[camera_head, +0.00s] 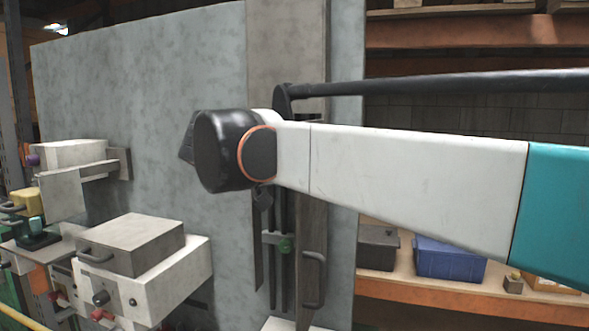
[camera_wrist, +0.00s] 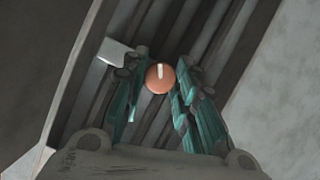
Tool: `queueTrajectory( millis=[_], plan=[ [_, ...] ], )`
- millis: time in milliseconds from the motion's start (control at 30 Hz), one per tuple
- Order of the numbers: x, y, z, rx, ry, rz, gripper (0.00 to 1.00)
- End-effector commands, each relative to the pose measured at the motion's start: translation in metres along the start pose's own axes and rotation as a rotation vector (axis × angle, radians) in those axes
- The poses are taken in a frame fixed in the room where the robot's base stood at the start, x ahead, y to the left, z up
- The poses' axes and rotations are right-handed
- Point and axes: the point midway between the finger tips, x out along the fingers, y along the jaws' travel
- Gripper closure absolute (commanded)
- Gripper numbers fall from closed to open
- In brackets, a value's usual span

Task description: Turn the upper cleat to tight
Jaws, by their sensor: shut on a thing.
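The upper cleat (camera_wrist: 160,78) shows in the wrist view as a round orange knob with a pale stripe, the stripe nearly upright in the picture. My gripper (camera_wrist: 158,88) has its teal fingers on both sides of it and is shut on it. In the head view my arm hides the upper cleat and most of my gripper. A green knob (camera_head: 285,246) on a grey crosspiece, lower on the dark rails, shows below my arm; I take it for another cleat.
A tall grey panel (camera_head: 150,70) stands behind my arm. A dark handle (camera_head: 314,280) is low on the column. Grey machine boxes (camera_head: 135,245) are at left. A shelf with a blue bin (camera_head: 450,257) is at right. A pale plate (camera_wrist: 120,53) sits beside my left finger in the wrist view.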

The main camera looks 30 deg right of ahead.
Motion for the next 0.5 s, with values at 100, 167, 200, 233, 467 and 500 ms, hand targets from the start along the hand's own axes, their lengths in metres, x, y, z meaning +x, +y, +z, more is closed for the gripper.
queueTrajectory(
  millis=[100,167,200,233,467,500],
  plan=[
    [0.0087,0.0074,0.0019,0.113,-0.011,-0.026,0.97],
    [0.0093,0.0065,0.0015,0.163,-0.011,-0.047,0.97],
    [0.0097,0.0060,0.0011,0.196,-0.011,-0.060,0.97],
    [0.0099,0.0058,0.0008,0.219,-0.011,-0.069,0.97],
    [0.0103,0.0049,0.0007,0.372,-0.009,-0.133,0.97],
    [0.0103,0.0052,0.0007,0.392,-0.009,-0.141,0.97]
  ],
)
